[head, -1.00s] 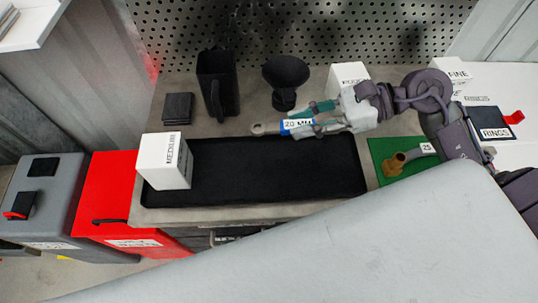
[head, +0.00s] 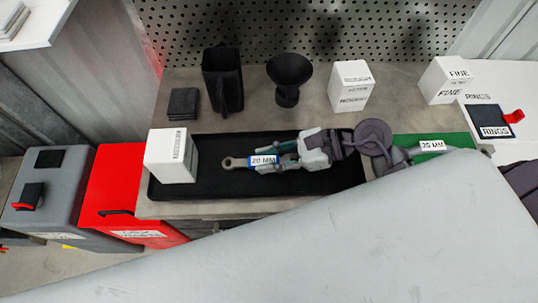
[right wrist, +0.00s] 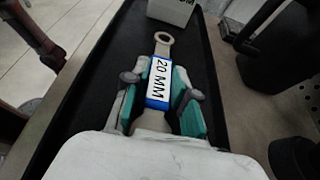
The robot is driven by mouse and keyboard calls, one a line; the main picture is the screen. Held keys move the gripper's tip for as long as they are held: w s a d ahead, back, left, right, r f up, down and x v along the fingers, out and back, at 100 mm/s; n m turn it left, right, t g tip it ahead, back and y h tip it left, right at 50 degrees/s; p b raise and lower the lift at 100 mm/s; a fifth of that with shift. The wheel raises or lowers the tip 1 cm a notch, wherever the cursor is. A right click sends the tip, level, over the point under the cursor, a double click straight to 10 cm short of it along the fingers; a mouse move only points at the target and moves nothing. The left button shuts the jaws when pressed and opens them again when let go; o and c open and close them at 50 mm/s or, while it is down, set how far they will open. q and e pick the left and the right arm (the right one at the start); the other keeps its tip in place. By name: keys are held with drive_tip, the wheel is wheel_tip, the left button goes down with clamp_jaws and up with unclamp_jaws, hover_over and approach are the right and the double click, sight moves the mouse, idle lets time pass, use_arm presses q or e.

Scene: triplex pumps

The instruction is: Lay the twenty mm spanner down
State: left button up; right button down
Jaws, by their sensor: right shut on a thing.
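The twenty mm spanner, with a ring end and a blue "20 MM" label (head: 263,160), is in my right gripper (head: 287,157) over the black tray (head: 215,188). In the right wrist view the green finger pads of the right gripper (right wrist: 170,100) close on either side of the labelled spanner (right wrist: 162,78), and its ring end points away along the tray. Whether the spanner touches the tray floor, I cannot tell. My left gripper is out of view.
A white box (head: 171,156) stands at the tray's left end. Behind the tray are a black jug (head: 223,78), a black funnel (head: 288,75) and a white box (head: 350,87). The tray middle is mostly clear.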

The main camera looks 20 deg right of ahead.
drive_tip(key=shift+f, duration=0.2)
drive_tip(key=c, duration=0.9)
unclamp_jaws()
drive_tip(key=shift+c, duration=0.2)
drive_tip(key=shift+r, duration=0.1)
drive_tip(key=shift+r, duration=0.15)
drive_tip(key=shift+s+d, duration=0.1)
drive_tip(key=shift+d, duration=0.2)
drive_tip(key=v, duration=1.1)
drive_tip(key=shift+d+r+b, duration=0.2)
drive_tip(key=shift+b, duration=0.2)
